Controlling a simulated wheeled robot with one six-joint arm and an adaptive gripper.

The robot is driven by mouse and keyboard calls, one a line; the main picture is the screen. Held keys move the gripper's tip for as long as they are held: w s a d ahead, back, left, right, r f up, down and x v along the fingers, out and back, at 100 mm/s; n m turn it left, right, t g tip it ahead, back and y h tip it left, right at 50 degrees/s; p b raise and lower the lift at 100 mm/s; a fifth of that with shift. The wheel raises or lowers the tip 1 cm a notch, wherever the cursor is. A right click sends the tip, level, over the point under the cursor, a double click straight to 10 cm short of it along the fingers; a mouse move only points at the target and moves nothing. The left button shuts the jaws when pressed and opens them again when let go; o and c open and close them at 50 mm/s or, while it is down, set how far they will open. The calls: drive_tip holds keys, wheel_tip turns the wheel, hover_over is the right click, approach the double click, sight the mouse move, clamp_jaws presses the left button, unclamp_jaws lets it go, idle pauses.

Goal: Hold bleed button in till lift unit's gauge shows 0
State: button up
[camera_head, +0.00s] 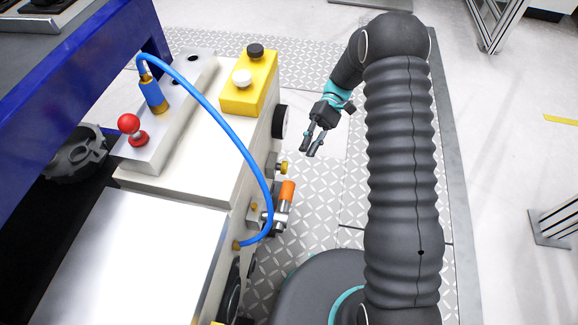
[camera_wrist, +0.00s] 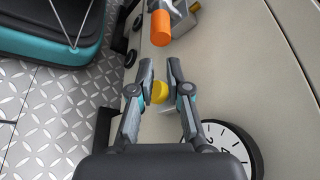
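The yellow button (camera_wrist: 159,92), likely the bleed button, shows between my fingers in the wrist view. In the head view the yellow knob (camera_head: 284,168) sticks out from the side of the cream lift unit (camera_head: 215,155). My gripper (camera_head: 313,151) is open and empty, up and right of the knob and apart from it. In the wrist view the gripper's fingertips (camera_wrist: 160,68) stand apart. The gauge (camera_wrist: 232,152) has a white dial and black rim, partly cut off; I cannot read its value. It is edge-on in the head view (camera_head: 280,122).
An orange-ended fitting (camera_head: 287,191) sits beside the yellow knob and also shows in the wrist view (camera_wrist: 161,28). A blue hose (camera_head: 228,135) arcs over the unit. A yellow box (camera_head: 249,84) with black and white buttons is on top. Patterned floor is clear alongside.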

drive_tip(key=s+d+r+t, duration=0.1)
drive_tip(key=r, duration=0.2)
drive_tip(key=d+r+t+h, duration=0.1)
drive_tip(key=r+t, duration=0.1)
drive_tip(key=r, duration=0.1)
drive_tip(key=s+d+r+m+t, duration=0.1)
drive_tip(key=r, duration=0.2)
drive_tip(key=shift+s+d+r+h, duration=0.15)
drive_tip(key=shift+s+d+h, duration=0.05)
drive_tip(key=shift+s+h, duration=0.1)
clamp_jaws()
drive_tip(key=s+d+r+m+t+h, duration=0.3)
drive_tip(key=s+d+r+t+h, duration=0.1)
drive_tip(key=s+d+r+t, duration=0.7)
drive_tip(key=shift+s+d+r+m+t, duration=0.35)
drive_tip(key=shift+s+r+t, duration=0.75)
drive_tip(key=shift+s+t, duration=1.05)
drive_tip(key=shift+s+a, duration=0.1)
